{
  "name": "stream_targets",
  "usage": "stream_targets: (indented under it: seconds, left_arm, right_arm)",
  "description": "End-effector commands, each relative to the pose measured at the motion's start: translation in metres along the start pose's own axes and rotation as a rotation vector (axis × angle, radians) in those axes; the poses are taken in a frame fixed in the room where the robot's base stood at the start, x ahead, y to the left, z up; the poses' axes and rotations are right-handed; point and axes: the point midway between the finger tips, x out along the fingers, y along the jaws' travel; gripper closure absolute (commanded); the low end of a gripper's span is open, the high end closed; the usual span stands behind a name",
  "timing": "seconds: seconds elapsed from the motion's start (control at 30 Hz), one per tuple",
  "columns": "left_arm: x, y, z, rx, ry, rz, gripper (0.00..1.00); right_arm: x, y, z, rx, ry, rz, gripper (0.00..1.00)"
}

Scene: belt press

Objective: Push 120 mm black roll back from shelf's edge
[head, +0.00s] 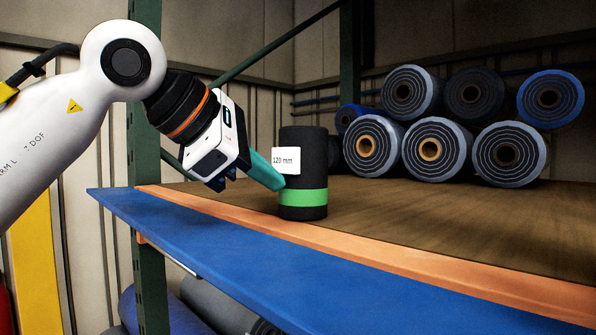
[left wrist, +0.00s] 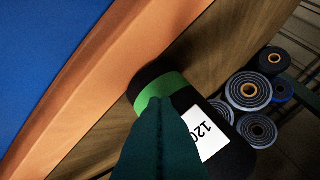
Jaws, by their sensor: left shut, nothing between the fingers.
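The black roll (head: 305,170) stands upright on the wooden shelf (head: 420,215), close behind its orange front edge strip (head: 350,245). It has a green band near its base and a white "120 mm" label. My left gripper (head: 280,185) is shut and empty, with its teal fingertips at the roll's left side by the label. In the left wrist view the shut fingers (left wrist: 158,105) overlap the roll (left wrist: 178,88) at its green band; whether they touch it I cannot tell. My right gripper is not in view.
Several blue and grey rolls (head: 430,150) lie stacked farther back on the right. A blue ledge (head: 230,255) runs along the front. A green upright (head: 146,240) stands on the left. The shelf right of the black roll is clear.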

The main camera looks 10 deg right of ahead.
Motion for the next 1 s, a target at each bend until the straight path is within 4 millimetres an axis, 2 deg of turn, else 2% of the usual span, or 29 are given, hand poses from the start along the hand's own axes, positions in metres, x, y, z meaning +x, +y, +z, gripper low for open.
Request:
stream_targets:
  seconds: [0.7, 1.0]
  left_arm:
    - [0.036, -0.018, -0.018, -0.001, -0.001, 0.003, 1.0]
    - [0.045, -0.021, -0.021, -0.001, -0.001, 0.001, 1.0]
  right_arm:
    - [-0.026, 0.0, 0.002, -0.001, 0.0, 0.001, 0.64]
    - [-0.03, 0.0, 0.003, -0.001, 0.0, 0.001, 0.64]
